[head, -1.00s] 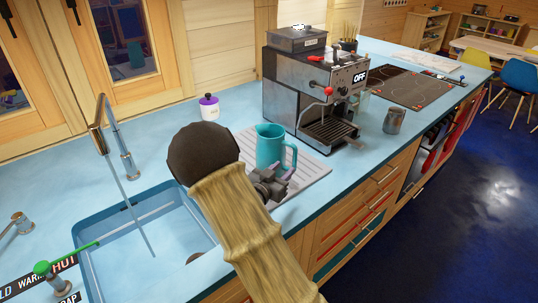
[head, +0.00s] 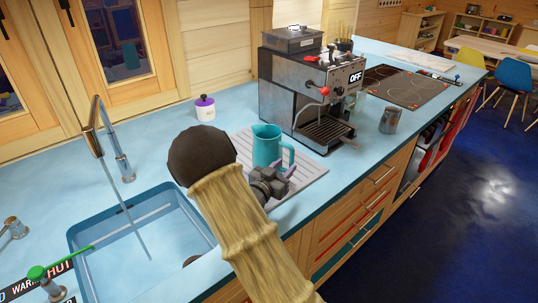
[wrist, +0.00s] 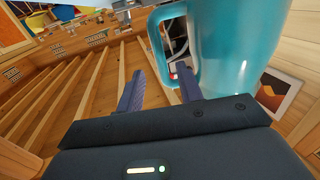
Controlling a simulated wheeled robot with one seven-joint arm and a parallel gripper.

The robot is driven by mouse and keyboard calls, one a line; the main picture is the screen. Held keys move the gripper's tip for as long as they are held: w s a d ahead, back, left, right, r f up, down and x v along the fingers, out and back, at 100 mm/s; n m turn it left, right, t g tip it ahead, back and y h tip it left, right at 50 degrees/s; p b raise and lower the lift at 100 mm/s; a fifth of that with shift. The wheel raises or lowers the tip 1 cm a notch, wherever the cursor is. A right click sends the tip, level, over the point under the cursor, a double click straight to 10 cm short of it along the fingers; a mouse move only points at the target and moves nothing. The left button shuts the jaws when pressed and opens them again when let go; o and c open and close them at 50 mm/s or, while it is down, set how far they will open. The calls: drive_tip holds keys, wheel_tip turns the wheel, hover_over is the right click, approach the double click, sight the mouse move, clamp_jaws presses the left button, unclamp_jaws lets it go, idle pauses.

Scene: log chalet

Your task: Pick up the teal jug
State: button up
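The teal jug (head: 266,146) stands upright on the grey ribbed drainboard (head: 309,167), its handle towards the right front. In the wrist view the jug (wrist: 240,45) fills the upper right, close to my gripper. My gripper (head: 284,171) is at the jug's handle side, low beside it. In the wrist view the fingers of my gripper (wrist: 158,75) are apart, with the teal handle (wrist: 155,45) showing between their tips. I cannot tell whether a finger touches the handle. My arm hides part of the drainboard.
A coffee machine (head: 305,90) stands just behind and right of the jug. A sink (head: 140,245) with a tall tap (head: 105,130) is at the left. A white pot with a purple lid (head: 205,107) stands at the back. A metal canister (head: 390,120) is further right.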

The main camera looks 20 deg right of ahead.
sight(291, 159)
drive_tip(key=p+x, duration=0.1)
drive_tip(key=x, duration=0.4)
drive_tip(key=shift+w+d, duration=0.15)
drive_tip(key=shift+w, duration=0.15)
drive_tip(key=shift+s, duration=0.1)
clamp_jaws()
drive_tip(key=shift+r, duration=0.1)
idle(1.2)
